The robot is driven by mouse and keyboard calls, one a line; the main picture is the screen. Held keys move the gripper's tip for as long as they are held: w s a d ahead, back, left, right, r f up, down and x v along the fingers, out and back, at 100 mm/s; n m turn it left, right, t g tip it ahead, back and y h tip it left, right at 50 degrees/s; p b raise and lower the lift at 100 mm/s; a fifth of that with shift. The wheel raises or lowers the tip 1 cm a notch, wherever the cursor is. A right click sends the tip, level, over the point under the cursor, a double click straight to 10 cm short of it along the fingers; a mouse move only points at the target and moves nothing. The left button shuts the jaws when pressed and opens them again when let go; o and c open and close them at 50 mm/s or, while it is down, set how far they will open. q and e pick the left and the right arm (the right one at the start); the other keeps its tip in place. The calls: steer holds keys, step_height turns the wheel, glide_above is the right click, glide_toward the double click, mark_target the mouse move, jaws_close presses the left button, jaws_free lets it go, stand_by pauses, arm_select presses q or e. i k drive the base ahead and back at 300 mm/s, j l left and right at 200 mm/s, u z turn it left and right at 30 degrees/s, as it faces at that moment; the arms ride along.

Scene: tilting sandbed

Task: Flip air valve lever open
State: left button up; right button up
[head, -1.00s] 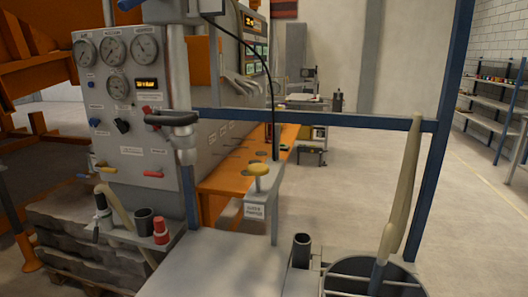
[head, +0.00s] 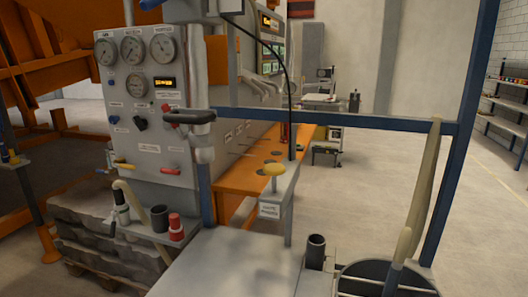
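The grey control panel (head: 141,76) stands at the left of the head view. Low on its face are a yellow lever (head: 124,166) and a red lever (head: 170,171). Both lie roughly level. Their labels are too small to read, so I cannot tell which one is the air valve lever. Higher up are a blue-black knob (head: 140,123) and a small red handle.
A shelf below holds a dark cup (head: 159,218) and a red cup (head: 176,227). A blue frame (head: 340,118) and a yellow-topped knob (head: 274,169) stand right.

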mark_target(125, 166)
steer(key=i+j+u, duration=0.2)
steer(key=u, duration=0.15)
steer(key=i+j+u, duration=0.1)
steer(key=i+u, duration=0.6)
steer(key=k+j, duration=0.05)
steer(key=k, duration=0.05)
